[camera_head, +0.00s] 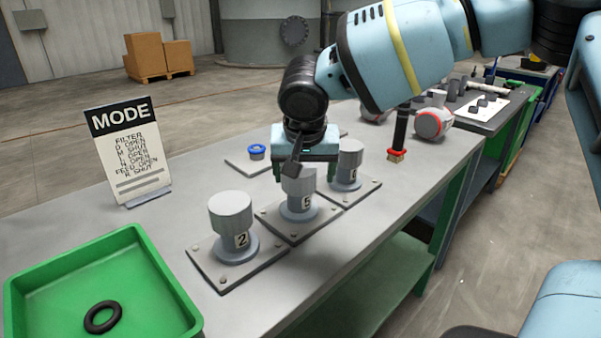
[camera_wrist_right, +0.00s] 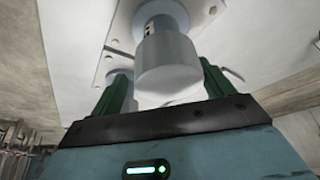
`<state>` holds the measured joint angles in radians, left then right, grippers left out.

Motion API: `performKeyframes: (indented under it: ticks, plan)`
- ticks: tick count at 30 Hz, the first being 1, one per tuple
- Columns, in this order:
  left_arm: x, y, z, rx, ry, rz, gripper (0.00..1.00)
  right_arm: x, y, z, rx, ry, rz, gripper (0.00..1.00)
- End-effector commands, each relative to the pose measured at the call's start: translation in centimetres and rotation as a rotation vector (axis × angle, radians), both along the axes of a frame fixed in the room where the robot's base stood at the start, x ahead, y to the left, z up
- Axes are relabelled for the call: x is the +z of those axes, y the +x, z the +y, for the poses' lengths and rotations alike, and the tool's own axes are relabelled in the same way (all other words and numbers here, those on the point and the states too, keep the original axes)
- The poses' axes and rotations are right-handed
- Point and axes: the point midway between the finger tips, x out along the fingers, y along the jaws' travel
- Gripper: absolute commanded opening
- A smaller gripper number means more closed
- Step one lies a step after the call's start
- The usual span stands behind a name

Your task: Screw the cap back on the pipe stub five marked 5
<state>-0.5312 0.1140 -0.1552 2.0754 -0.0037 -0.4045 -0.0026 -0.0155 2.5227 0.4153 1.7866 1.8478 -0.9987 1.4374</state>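The pipe stub marked 5 (camera_head: 304,214) stands on its square plate in the middle of the three stubs on the bench. A grey cylindrical cap (camera_head: 297,186) sits over its top; its thread is hidden. My right gripper (camera_head: 304,172) is above this stub, pointing down, its fingers on either side of the cap's upper part. In the right wrist view, a grey cap (camera_wrist_right: 167,66) shows between the two green fingers, with a visible gap on each side, so the gripper looks open. My left gripper is not in view.
Capped stub 2 (camera_head: 231,215) stands front left, another capped stub (camera_head: 349,160) back right. A blue-topped fitting (camera_head: 257,152) lies behind. A green tray (camera_head: 165,283) with a black ring (camera_head: 102,317), a MODE sign (camera_head: 130,150) and a red-based black post (camera_head: 400,135) are nearby.

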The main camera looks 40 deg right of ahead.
Motion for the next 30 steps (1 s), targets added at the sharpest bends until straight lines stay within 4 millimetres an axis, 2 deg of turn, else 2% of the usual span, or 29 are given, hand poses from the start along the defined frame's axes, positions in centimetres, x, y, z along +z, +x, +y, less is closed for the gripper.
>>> performKeyframes:
  ticks: [13,21,25,30]
  plan:
    - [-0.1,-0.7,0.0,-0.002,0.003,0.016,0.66,-0.2,0.0,0.3,0.009,0.004,0.003,0.85]
    - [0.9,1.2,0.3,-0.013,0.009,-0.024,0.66,4.1,-1.4,1.3,0.006,0.004,0.000,0.85]
    - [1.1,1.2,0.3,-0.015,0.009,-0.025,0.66,5.8,-1.9,1.7,0.005,0.003,0.000,0.85]
    - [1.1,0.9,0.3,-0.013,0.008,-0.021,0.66,6.9,-2.3,1.9,0.004,0.002,0.002,0.85]
